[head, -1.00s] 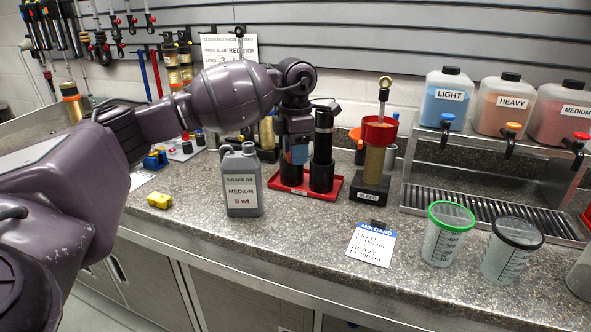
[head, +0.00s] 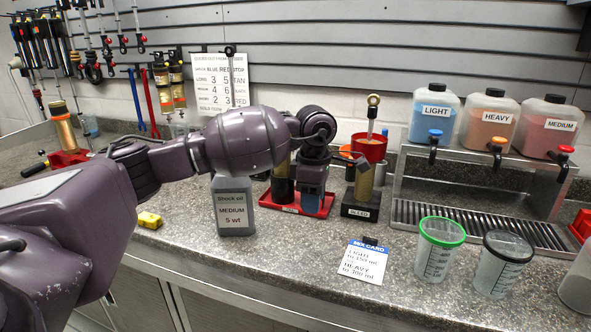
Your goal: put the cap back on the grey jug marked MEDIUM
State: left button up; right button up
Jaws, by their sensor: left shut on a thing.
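The grey jug (head: 236,208), labelled Shock oil MEDIUM 5 wt, stands upright on the counter left of centre. My left arm crosses in front of its top, so I cannot see its mouth. My left gripper (head: 312,190) points down, right of the jug and in front of the red tray (head: 296,207) with black cylinders (head: 283,187). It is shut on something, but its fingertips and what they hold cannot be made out. I cannot pick out the cap. My right gripper is not in view.
A mix card (head: 365,262), a green-rimmed cup (head: 438,250) and a black-rimmed cup (head: 502,265) are at right front. A dispenser rack (head: 480,214) holds several bottles. The counter in front of the tray is clear.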

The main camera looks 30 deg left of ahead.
pick_arm(q)
jog(key=s+d+f+m, duration=0.1)
jog(key=d+f+m, duration=0.1)
jog(key=d+m, duration=0.1)
jog(key=s+d+f+m, duration=0.2)
jog(key=d+m, duration=0.2)
jog(key=d, duration=0.1)
jog(key=s+d+f+m, duration=0.1)
jog(key=d+f+m, duration=0.2)
jog(key=shift+s+d, duration=0.2)
jog(key=shift+d, duration=0.2)
jog(key=s+d+f+m, duration=0.4)
jog(key=s+d+m, duration=0.3)
jog(key=d+m, duration=0.4)
jog(key=shift+s+d+f+m, duration=0.3)
jog(key=shift+s+f+m, duration=0.05)
jog(key=shift+s+m, duration=0.05)
